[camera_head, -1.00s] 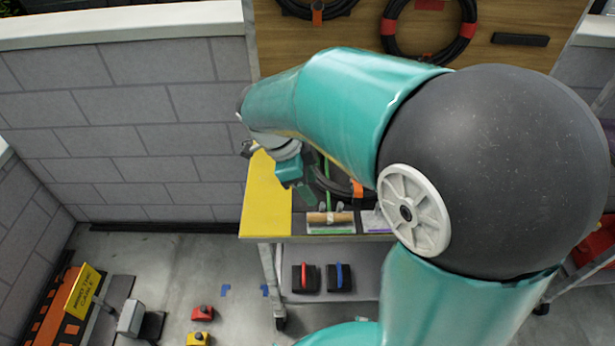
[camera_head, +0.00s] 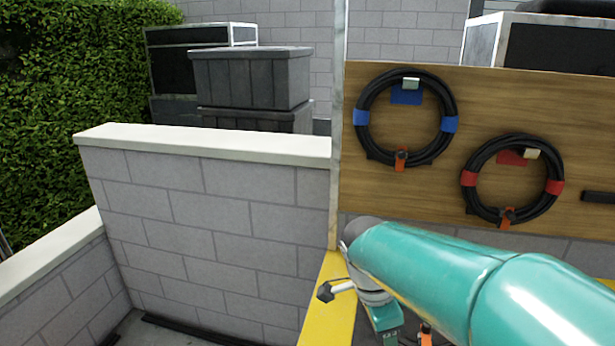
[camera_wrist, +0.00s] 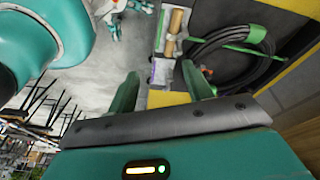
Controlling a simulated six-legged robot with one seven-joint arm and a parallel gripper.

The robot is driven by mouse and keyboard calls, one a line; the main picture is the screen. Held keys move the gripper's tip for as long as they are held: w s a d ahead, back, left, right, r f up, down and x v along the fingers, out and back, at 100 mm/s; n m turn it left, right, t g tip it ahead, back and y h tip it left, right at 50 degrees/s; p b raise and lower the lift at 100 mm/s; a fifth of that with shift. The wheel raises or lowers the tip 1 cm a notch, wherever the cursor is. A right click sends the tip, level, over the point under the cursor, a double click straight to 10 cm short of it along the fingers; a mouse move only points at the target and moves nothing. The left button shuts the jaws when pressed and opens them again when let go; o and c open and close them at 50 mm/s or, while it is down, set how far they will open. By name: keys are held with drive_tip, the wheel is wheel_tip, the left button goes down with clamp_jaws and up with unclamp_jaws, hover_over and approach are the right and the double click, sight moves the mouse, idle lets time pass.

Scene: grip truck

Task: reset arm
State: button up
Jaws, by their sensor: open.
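My gripper (camera_wrist: 160,90) shows in the wrist view with its two green fingers spread apart and nothing between them. The fingertips are below the frame or hidden there.
A wooden board (camera_head: 450,105) behind the cart holds a blue-taped cable coil (camera_head: 447,125) and a red-taped cable coil (camera_head: 468,180). A low block wall (camera_head: 215,200) stands to the left. Grey crates (camera_head: 250,80) and a hedge (camera_head: 75,125) are behind it.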

drive_tip(key=s+d+r+n+t+y, duration=0.1)
drive_tip(key=s+r+n+t, duration=0.4)
drive_tip(key=s+n, duration=0.5)
drive_tip(key=n+y, duration=0.1)
drive_tip(key=n, duration=0.5)
drive_tip(key=shift+n+t+y, duration=0.3)
drive_tip(key=shift+t+y, duration=0.1)
